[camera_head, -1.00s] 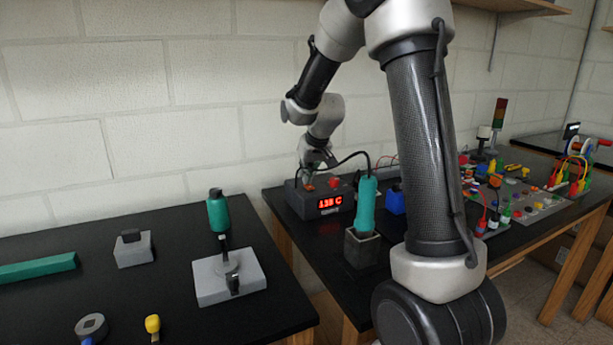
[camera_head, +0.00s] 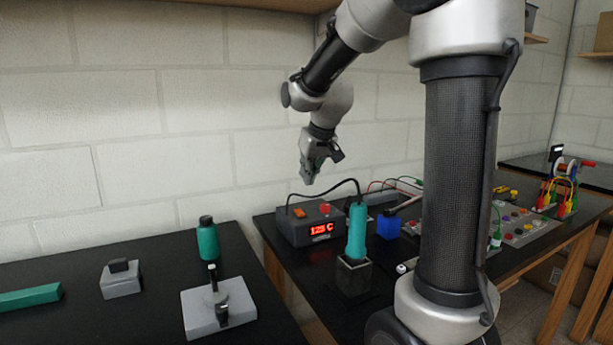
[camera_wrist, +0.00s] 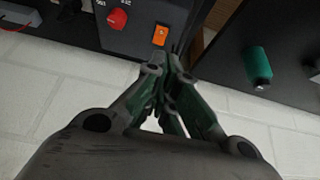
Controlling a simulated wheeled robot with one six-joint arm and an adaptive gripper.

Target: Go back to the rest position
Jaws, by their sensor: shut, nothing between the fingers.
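My gripper (camera_head: 309,178) hangs above and behind the soldering station (camera_head: 312,225), apart from it, in front of the white block wall. Its fingers are together with nothing between them. In the wrist view my gripper (camera_wrist: 172,75) points toward the station (camera_wrist: 135,22), whose orange rocker switch (camera_wrist: 160,34) and red knob (camera_wrist: 118,19) show near the fingertips. In the head view the station's red display is lit and reads about 123 C.
A teal-handled iron (camera_head: 357,230) stands in its dark holder (camera_head: 354,278), cabled to the station. A blue block (camera_head: 388,225) sits to its right. On the left table are a green bottle (camera_head: 208,240), a grey stand (camera_head: 219,310) and a green bar (camera_head: 30,297). Space above the tables is clear.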

